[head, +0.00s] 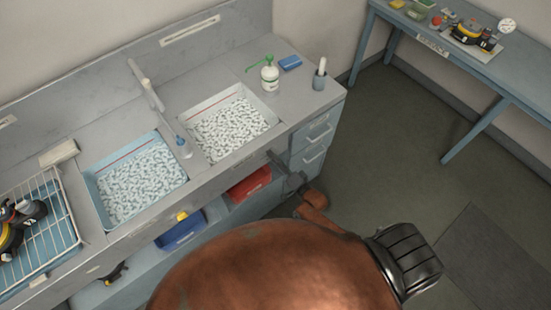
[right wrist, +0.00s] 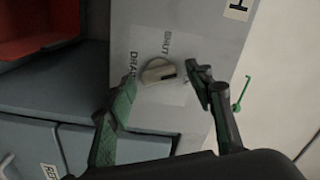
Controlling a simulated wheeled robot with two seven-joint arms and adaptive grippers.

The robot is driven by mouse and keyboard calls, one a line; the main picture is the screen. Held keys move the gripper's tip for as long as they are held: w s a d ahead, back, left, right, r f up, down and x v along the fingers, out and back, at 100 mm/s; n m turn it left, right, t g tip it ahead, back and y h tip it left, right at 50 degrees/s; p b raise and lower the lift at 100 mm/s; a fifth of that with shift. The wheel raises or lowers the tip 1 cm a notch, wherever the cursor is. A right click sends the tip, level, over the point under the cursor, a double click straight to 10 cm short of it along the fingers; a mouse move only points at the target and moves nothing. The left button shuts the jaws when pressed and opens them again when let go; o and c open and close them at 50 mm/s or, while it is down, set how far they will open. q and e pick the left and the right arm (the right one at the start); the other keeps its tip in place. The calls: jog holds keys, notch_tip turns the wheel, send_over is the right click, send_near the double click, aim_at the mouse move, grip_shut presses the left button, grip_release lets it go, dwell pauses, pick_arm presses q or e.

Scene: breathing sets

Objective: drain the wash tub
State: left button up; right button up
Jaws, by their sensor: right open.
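Two tubs of foamy water are set in the grey counter in the head view: a blue-rimmed one (head: 92,186) at left and a pale one (head: 205,154) at right. I cannot tell which is the wash tub. A beige drain knob (right wrist: 155,71) sits on a grey panel in the right wrist view, with a label reading SHUT and DRAIN. I cannot tell its setting for sure. My right gripper (right wrist: 162,80) is open, its fingers on either side of the knob, apparently not closed on it. In the head view my right gripper (head: 287,176) is at the counter front. My left gripper is out of view.
A red bin (head: 250,184) and a blue bin (head: 181,232) are on the shelf under the counter. Drawers (head: 312,142) are right of my gripper. A wire rack (head: 42,232) holds gear at left. A blue table (head: 450,50) stands at the back right.

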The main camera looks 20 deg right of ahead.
jog(key=v, duration=1.2)
jog(key=shift+f, duration=0.15)
jog(key=s+d+f+n+g+h, duration=0.1)
jog(key=s+d+f+n+g, duration=0.2)
jog(key=f, duration=0.7)
jog(key=s+d+f+n+g+h, duration=0.1)
jog(key=s+f+g, duration=0.1)
jog(key=s+f, duration=0.55)
jog(key=s+d+f+n+g+h, duration=0.1)
jog(key=s+d+f+n+g, duration=0.15)
jog(key=f, duration=0.95)
jog(key=s+f+n+g, duration=0.1)
jog(key=s+f+g, duration=0.2)
jog(key=s, duration=0.6)
jog(key=s+f+n+g+h, duration=0.1)
jog(key=s+f+n+g, duration=0.1)
jog(key=s+f, duration=0.5)
jog(key=s+a+f+n+g, duration=0.1)
jog(key=s+f+g, duration=0.3)
jog(key=s, duration=0.8)
jog(key=shift+f+n+h+b, duration=0.3)
jog(key=shift+f+n+b, duration=0.2)
jog(key=shift+n, duration=0.25)
jog(key=shift+s, duration=0.1)
jog(key=shift+c, duration=0.3)
